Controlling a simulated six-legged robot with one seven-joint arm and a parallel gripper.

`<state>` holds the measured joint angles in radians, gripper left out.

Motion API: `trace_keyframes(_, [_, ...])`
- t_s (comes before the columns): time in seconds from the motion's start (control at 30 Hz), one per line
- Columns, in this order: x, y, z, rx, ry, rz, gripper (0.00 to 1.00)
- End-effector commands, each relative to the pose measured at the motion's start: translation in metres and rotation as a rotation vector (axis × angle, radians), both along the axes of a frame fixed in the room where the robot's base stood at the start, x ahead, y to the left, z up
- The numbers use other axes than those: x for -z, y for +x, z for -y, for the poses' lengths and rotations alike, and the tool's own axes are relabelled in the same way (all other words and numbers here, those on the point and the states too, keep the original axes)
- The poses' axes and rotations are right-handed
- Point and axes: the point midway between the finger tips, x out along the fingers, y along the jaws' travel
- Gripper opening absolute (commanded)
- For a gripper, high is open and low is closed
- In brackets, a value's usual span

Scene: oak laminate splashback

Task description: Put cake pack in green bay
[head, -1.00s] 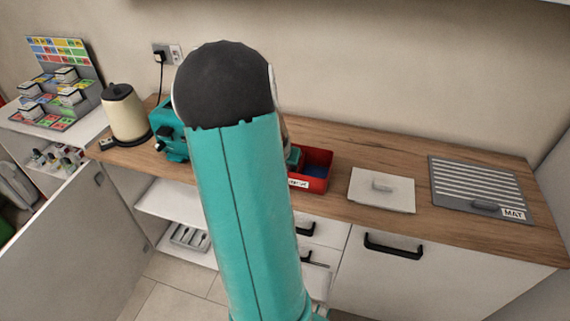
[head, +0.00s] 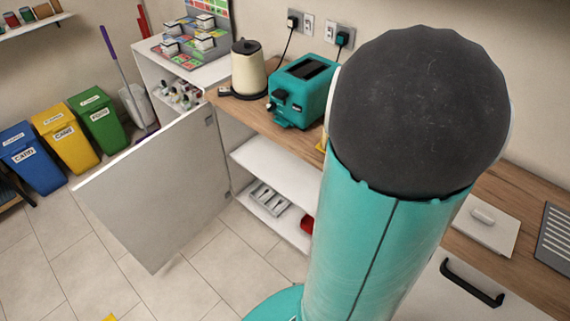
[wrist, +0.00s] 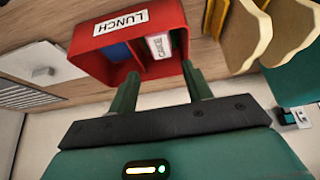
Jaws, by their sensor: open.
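The cake pack (wrist: 159,46), pink and white with a label that seems to read CAKE, is inside the red LUNCH box (wrist: 91,48) in the wrist view. It sits in the right compartment, with a strip of green (wrist: 177,41) beside it. The left compartment (wrist: 117,52) is blue. My gripper (wrist: 160,82) is open, its two green fingers apart at the near side of the box, with nothing seen between them. How deep the pack sits is not clear.
A teal toaster (head: 301,90) and cream kettle (head: 248,70) stand on the worktop. Tan wavy-edged pieces (wrist: 247,36) are right of the box in the wrist view. A white lidded board (head: 487,224) lies right. An open cupboard door (head: 158,188) juts into the floor space.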

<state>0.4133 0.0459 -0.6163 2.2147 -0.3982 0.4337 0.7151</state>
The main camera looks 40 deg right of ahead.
Motion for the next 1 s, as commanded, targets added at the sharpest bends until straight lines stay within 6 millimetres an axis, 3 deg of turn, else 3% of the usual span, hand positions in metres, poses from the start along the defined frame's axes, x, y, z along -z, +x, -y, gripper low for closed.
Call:
trace_keyframes(0.13, [-0.006,0.016,-0.018,-0.056,0.014,0.011,0.5])
trace_keyframes(0.23, [-0.02,0.044,-0.057,-0.175,0.04,0.03,0.5])
trace_keyframes(0.4, [-0.054,0.09,-0.164,-0.495,0.085,0.052,0.5])
trace_keyframes(0.5, [-0.073,0.101,-0.231,-0.7,0.095,0.051,0.5])
trace_keyframes(0.7, [-0.103,0.085,-0.353,-1.106,0.071,0.025,0.5])
trace_keyframes(0.8, [-0.11,0.067,-0.397,-1.268,0.048,0.004,0.5])
trace_keyframes(0.9, [-0.113,0.054,-0.422,-1.369,0.029,-0.013,0.5])
trace_keyframes(1.0, [-0.113,0.047,-0.432,-1.412,0.02,-0.024,0.5])
